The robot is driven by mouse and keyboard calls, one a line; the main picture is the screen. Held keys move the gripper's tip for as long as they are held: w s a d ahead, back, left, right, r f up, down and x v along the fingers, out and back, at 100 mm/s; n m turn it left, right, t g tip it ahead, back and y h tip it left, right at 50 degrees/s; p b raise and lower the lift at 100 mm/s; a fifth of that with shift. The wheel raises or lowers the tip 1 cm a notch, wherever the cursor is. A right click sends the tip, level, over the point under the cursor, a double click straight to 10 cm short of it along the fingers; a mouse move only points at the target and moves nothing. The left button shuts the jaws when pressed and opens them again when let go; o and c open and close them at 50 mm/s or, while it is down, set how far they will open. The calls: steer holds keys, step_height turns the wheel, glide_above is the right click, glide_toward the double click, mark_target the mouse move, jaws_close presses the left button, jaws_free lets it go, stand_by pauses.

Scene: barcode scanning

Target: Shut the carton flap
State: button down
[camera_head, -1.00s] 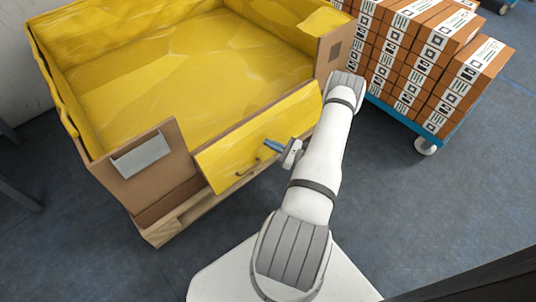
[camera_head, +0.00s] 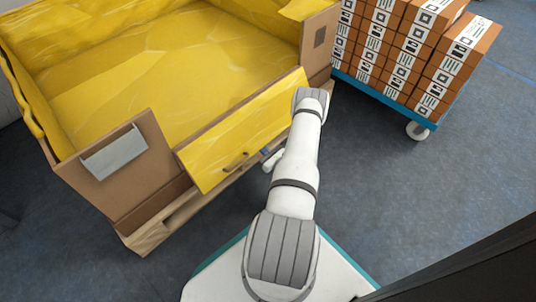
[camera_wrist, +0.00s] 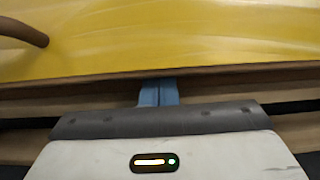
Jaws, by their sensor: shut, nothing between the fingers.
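The carton (camera_head: 112,180) is a large brown box lined with yellow film. Its front flap (camera_head: 215,150) is folded outward and down, with its yellow face up and a small curved handle (camera_head: 236,160) on it. The flap (camera_wrist: 180,35) and handle (camera_wrist: 22,32) also show in the wrist view. My gripper (camera_head: 266,153) is shut and empty at the flap's outer lower edge, right of the handle. In the wrist view its blue fingertips (camera_wrist: 158,93) sit at or just under the flap's brown edge. I cannot tell whether they touch it.
The carton stands on a wooden pallet (camera_head: 150,238). A grey-white label pocket (camera_head: 115,152) hangs on its front left wall. A blue trolley (camera_head: 385,97) stacked with several labelled boxes (camera_head: 425,45) stands at the right. The floor (camera_head: 430,190) between is clear.

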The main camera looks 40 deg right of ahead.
steer(key=shift+w+r, duration=0.15)
steer(key=shift+w, duration=0.6)
